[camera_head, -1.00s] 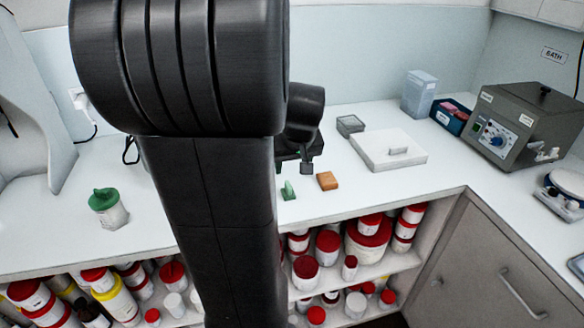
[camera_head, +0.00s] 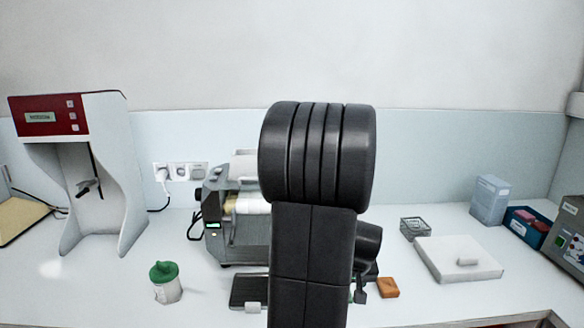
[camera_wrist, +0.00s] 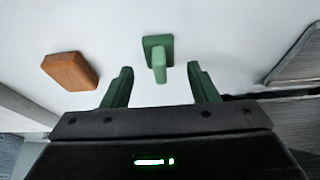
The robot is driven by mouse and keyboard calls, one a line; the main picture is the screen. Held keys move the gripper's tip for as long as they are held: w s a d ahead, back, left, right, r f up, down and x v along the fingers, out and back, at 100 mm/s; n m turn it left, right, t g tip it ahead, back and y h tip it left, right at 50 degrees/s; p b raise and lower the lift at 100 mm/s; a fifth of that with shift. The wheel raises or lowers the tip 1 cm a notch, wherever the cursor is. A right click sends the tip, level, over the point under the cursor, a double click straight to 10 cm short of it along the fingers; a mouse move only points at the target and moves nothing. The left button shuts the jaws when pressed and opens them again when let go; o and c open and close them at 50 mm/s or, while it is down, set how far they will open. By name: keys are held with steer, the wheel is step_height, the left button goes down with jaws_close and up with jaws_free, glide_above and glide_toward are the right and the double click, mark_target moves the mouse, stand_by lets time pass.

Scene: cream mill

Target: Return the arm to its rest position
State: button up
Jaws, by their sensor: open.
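My gripper (camera_wrist: 160,70) is open and empty in the wrist view, with its two green fingers apart. A small green block with an upright grip (camera_wrist: 158,60) sits on the white counter just beyond and between the fingertips, not held. My black arm (camera_head: 312,240) stands upright across the middle of the head view and hides most of the gripper and the green block. An orange-brown block (camera_wrist: 70,71) lies left of the gripper in the wrist view; in the head view it is right of my arm (camera_head: 388,287).
A grey roller machine (camera_head: 232,235) stands behind my arm. A white jar with a green lid (camera_head: 166,283) and a red-and-white stand (camera_head: 70,118) are to the left. A white flat box (camera_head: 455,262), a small grey tray (camera_head: 414,228) and a blue bin (camera_head: 525,226) are right.

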steer(key=x, duration=0.2)
steer(key=shift+f, duration=0.35)
steer(key=shift+r, duration=0.25)
steer(key=shift+r, duration=0.1)
